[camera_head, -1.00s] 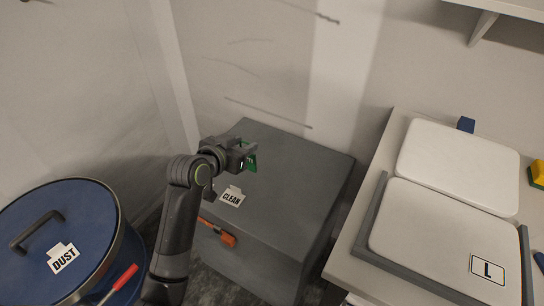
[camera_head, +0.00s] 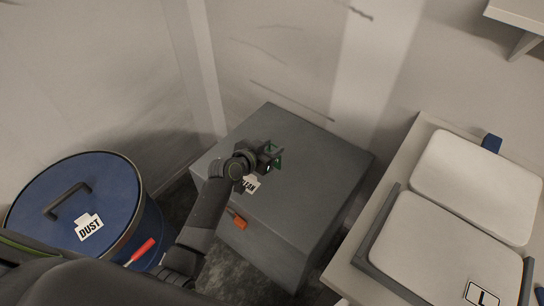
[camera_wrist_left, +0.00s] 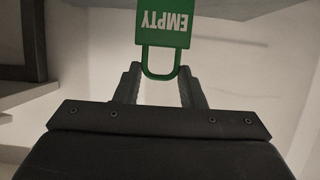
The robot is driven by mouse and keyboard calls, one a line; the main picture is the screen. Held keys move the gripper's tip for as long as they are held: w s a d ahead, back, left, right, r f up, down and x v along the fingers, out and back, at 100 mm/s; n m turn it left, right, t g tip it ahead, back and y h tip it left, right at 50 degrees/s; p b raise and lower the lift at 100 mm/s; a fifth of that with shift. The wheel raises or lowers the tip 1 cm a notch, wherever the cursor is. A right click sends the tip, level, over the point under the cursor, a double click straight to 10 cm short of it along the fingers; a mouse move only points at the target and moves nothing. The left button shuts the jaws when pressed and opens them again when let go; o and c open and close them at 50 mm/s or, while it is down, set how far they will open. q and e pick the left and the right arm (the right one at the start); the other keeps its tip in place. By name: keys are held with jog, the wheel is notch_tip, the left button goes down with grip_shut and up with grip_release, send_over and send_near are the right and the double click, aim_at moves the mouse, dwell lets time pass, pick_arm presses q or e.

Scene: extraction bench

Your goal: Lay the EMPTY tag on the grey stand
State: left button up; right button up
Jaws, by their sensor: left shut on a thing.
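The EMPTY tag (camera_wrist_left: 165,27) is green with white lettering and a green loop, which sits between my left gripper's fingers (camera_wrist_left: 160,85) in the left wrist view. In the head view my left gripper (camera_head: 270,158) is shut on the tag, whose green edge (camera_head: 279,158) shows at the fingertips. The gripper is over the top of the grey stand (camera_head: 320,160), a large box-shaped block. The gap between the tag and the stand top cannot be judged. A white CLEAN tag (camera_head: 251,184) shows on the stand, partly hidden by my left wrist. My right gripper is not in view.
A blue drum (camera_head: 110,185) with a DUST tag (camera_head: 89,227) and a red-handled thing (camera_head: 143,250) stands left. A bench with white pads (camera_head: 440,250) stands right. The stand's back and right top is clear.

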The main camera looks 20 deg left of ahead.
aim_at(278, 162)
pick_arm(q)
notch_tip(278, 162, down, 4)
jog(key=shift+r+b, duration=0.1)
jog(key=shift+b, duration=0.25)
jog(key=shift+f, duration=0.2)
jog(key=o, duration=1.2)
jog(key=shift+r, duration=0.15)
